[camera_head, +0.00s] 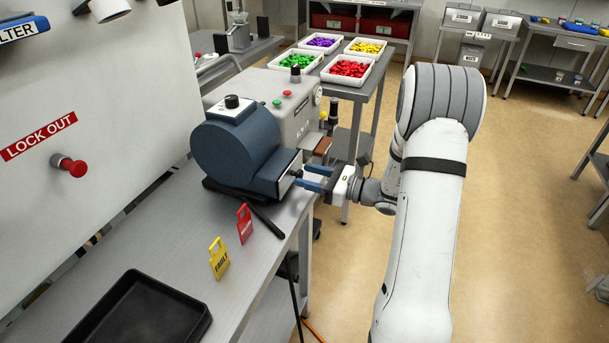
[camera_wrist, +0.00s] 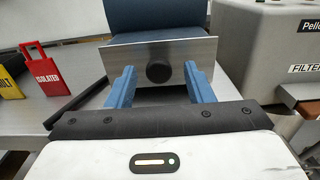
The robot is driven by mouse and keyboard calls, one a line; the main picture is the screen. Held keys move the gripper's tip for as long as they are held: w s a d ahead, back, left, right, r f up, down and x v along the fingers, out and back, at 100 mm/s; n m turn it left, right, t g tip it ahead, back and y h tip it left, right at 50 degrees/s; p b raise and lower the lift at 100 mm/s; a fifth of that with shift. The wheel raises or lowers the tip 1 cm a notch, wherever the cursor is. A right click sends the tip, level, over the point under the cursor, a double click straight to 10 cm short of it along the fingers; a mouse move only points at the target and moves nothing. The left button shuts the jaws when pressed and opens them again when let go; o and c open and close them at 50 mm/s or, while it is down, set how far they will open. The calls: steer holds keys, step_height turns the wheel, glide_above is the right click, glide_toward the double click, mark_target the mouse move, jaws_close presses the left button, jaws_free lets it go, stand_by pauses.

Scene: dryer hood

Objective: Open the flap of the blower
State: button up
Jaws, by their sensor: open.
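The blue blower (camera_head: 236,148) stands on the grey bench. Its outlet faces my gripper and is covered by a flat metal flap (camera_head: 287,175) with a round black knob. In the wrist view the flap (camera_wrist: 132,60) is a silver plate standing upright across the outlet, with the knob (camera_wrist: 160,72) at its middle. My gripper (camera_head: 312,178) is open, its two blue fingers pointing at the flap. In the wrist view my gripper (camera_wrist: 158,82) has one finger on each side of the knob, with visible space on both sides. Whether the fingertips touch the plate cannot be told.
A grey machine (camera_head: 291,105) stands right behind the blower. A red tag (camera_head: 245,224), a yellow tag (camera_head: 219,259) and a black tray (camera_head: 142,312) are on the bench. A white panel with a red lock-out knob (camera_head: 74,167) rises at left. The floor at right is open.

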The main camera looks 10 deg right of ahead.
steer(key=shift+w+a, duration=0.15)
steer(key=shift+a, duration=0.15)
